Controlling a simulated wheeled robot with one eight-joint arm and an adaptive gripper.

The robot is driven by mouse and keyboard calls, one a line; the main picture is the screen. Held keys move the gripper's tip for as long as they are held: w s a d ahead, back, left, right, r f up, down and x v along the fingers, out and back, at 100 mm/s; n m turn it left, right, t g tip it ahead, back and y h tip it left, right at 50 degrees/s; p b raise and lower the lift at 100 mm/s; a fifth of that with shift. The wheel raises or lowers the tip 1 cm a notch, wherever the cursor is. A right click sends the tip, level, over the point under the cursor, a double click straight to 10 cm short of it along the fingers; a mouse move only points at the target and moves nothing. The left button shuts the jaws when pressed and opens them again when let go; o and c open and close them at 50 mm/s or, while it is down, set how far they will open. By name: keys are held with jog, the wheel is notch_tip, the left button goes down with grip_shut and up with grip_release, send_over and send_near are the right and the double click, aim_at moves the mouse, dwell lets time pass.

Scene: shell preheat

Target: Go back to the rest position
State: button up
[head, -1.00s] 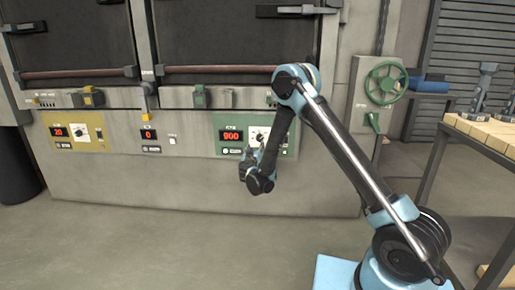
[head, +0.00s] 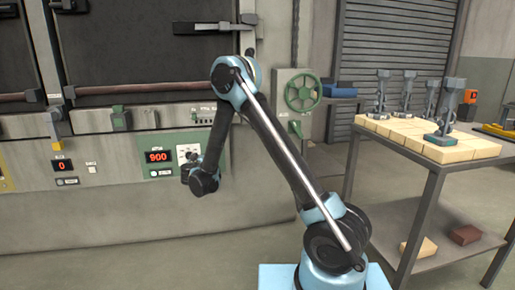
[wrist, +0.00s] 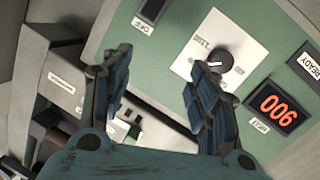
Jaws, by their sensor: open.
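My gripper (wrist: 158,95) is open and empty in the wrist view, its two blue-padded fingers apart in front of a green control panel (wrist: 262,38). A black dial (wrist: 219,62) on a white plate sits close behind the right finger, and I see no clear contact. The red display (wrist: 277,107) beside it appears tilted in this view. In the head view my arm is bent, and the wrist end hangs low in front of the green panel (head: 159,171), whose display (head: 158,157) reads 900. The gripper's fingers are mostly hidden there.
A grey furnace front (head: 110,205) fills the left. A green handwheel (head: 303,92) is on its right side. At right, a metal table (head: 432,175) bears pale bricks (head: 462,153) and several grey metal fixtures (head: 447,110). Open floor lies in front of the furnace.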

jog(key=d+r+m+g+h, duration=0.15)
jog(key=d+r, duration=0.25)
jog(key=d, duration=0.6)
jog(key=d+r+m+g+h, duration=0.15)
jog(key=d+r, duration=0.25)
jog(key=d, duration=0.7)
jog(key=s+d+r+g+h, duration=0.1)
jog(key=s+d+r+g, duration=0.1)
jog(key=s+d, duration=0.5)
jog(key=s+d+r+g+h, duration=0.1)
jog(key=s+d+g, duration=0.2)
jog(key=d, duration=0.7)
jog(key=s+d+f+g+y, duration=0.15)
jog(key=s+d, duration=0.25)
jog(key=s, duration=0.5)
jog(key=s+d+f+m+g, duration=0.1)
jog(key=s+d+f+g, duration=0.1)
jog(key=s+d, duration=0.5)
jog(key=s+d+f+g+y, duration=0.1)
jog(key=s+d+g, duration=0.1)
jog(key=s, duration=0.8)
jog(key=s+a+f+g+y, duration=0.1)
jog(key=s+f, duration=0.4)
jog(key=s, duration=0.5)
jog(key=shift+s+a+y, duration=0.15)
jog(key=shift+s+y, duration=0.1)
jog(key=shift+y, duration=0.2)
